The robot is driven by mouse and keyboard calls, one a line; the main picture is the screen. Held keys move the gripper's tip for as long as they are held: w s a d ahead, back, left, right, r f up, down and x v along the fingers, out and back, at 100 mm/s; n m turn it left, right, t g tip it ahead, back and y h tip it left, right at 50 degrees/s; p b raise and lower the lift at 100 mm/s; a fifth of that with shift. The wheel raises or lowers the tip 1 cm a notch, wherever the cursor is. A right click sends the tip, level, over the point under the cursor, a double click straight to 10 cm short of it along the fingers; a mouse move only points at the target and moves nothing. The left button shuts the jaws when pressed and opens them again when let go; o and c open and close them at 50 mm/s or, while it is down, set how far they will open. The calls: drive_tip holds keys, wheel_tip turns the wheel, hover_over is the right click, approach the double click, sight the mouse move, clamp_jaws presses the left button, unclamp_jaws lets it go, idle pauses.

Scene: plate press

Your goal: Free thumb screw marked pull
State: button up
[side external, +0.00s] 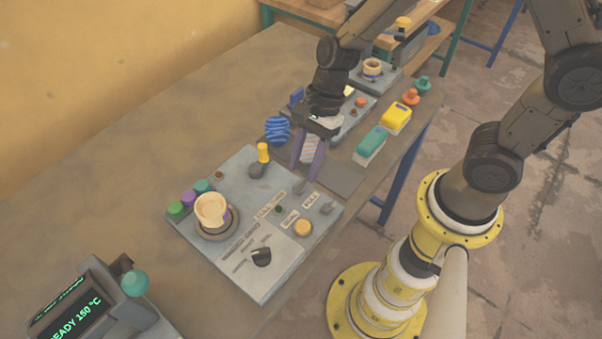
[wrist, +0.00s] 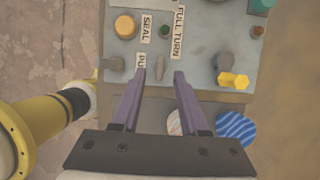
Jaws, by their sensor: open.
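The PULL label lies near the edge of the grey panel (side external: 235,178), between two small grey screws. One screw (side external: 326,208) is on the orange button's side of it; it also shows left of the label in the wrist view (wrist: 112,63). The other, a narrow upright-looking screw (wrist: 160,67), lies between my fingertips in the wrist view; in the side view it is just below them (side external: 299,187). My gripper (side external: 304,175) is open and points down over the panel edge. Its left fingertip partly covers the PULL label in the wrist view. I cannot tell whether it touches anything.
A blue striped ball (side external: 277,130) and a pale striped object (side external: 309,150) are near my fingers.

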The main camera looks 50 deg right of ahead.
sight(299, 181)
drive_tip(key=shift+x, duration=1.6)
clamp_jaws()
